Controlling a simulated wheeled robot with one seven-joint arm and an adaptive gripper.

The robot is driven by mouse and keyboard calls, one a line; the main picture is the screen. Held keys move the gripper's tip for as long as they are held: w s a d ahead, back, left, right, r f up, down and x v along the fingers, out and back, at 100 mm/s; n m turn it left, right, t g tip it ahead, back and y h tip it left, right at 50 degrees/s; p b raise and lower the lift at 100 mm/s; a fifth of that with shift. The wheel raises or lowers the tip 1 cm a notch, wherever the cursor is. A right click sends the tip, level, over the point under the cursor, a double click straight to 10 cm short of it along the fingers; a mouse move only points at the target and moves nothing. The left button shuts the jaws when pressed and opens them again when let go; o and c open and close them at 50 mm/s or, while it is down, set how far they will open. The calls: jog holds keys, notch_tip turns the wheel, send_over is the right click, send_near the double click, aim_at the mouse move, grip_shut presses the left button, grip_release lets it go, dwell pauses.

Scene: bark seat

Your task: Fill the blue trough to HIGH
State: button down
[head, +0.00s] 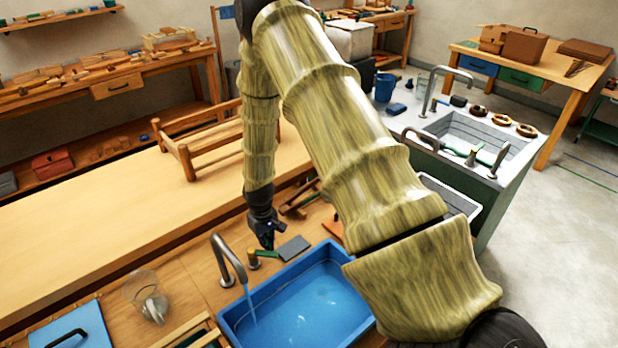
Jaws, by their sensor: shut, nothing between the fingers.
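The blue trough (232,316) is set in the wooden bench at the bottom middle. Water stands in it, with pale ripples on the surface; I cannot make out a HIGH mark. A grey curved spout (229,254) rises at its left, and a blue stream of water (250,304) runs from it into the trough. A small brass valve (254,261) with a green handle (267,254) stands behind the trough, right of the spout. My gripper (267,241) is shut and empty, pointing down just above the green handle; I cannot tell whether they touch.
A dark grey block (293,248) lies right of the handle. A clear glass jug (147,297) stands left of the spout, and a blue lid (72,332) lies at bottom left. A wooden rack (200,140) stands behind. A second sink (470,140) is at right. My arm hides the trough's right side.

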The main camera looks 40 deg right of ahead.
aim_at(265, 252)
jog(key=shift+s+a, duration=1.3)
notch_tip(265, 252, up, 6)
jog(key=d+p, duration=0.1)
jog(key=p, duration=0.3)
jog(key=shift+w+d, duration=0.25)
jog(key=shift+d, duration=0.05)
jog(key=shift+d, duration=0.1)
